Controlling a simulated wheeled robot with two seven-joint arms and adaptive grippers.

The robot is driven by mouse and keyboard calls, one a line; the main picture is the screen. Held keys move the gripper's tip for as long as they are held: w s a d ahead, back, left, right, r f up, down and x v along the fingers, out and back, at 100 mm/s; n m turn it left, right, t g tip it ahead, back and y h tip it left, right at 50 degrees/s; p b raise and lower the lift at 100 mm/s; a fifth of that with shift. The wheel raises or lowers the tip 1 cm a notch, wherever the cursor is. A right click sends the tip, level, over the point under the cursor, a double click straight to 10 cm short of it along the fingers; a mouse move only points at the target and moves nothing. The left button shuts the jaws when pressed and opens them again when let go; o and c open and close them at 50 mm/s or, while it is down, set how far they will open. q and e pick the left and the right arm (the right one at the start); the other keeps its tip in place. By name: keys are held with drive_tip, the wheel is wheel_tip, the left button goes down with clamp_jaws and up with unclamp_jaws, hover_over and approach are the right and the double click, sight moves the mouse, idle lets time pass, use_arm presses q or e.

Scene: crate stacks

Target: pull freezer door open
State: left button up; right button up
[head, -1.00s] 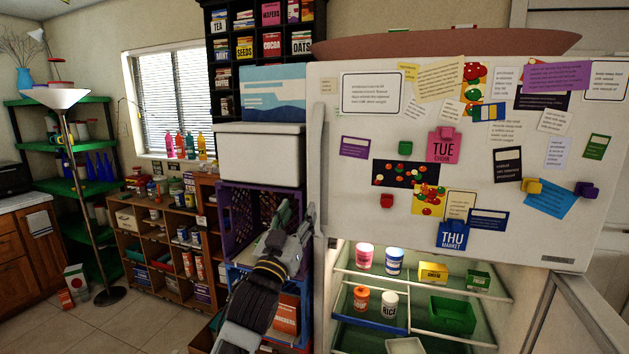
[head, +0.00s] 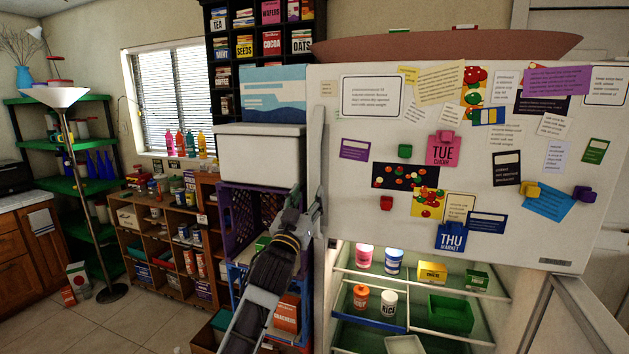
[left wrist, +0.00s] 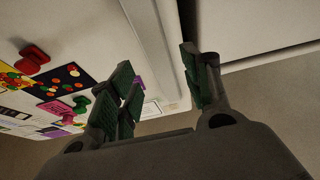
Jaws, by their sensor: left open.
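The white freezer door (head: 362,225) is the upper door of the fridge, covered with notes and magnets, and it looks shut. My left gripper (head: 305,203) is at the lower left edge of this door in the head view, open. In the left wrist view its fingers (left wrist: 158,66) are spread, and the pale edge strip of the freezer door (left wrist: 150,40) runs between them. I cannot tell whether either finger touches it. My right gripper is not in view.
The lower fridge compartment is open, showing shelves with a green bin (head: 451,314) and several jars. A white box (head: 262,156) on purple and blue crates stands close left of the fridge. A brown bowl (head: 440,44) sits on top. Floor at left (head: 125,320) is clear.

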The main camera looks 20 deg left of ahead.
sight(313, 184)
use_arm(q)
drive_tip(key=shift+p+x, duration=0.8)
drive_tip(key=shift+x, duration=2.45)
clamp_jaws()
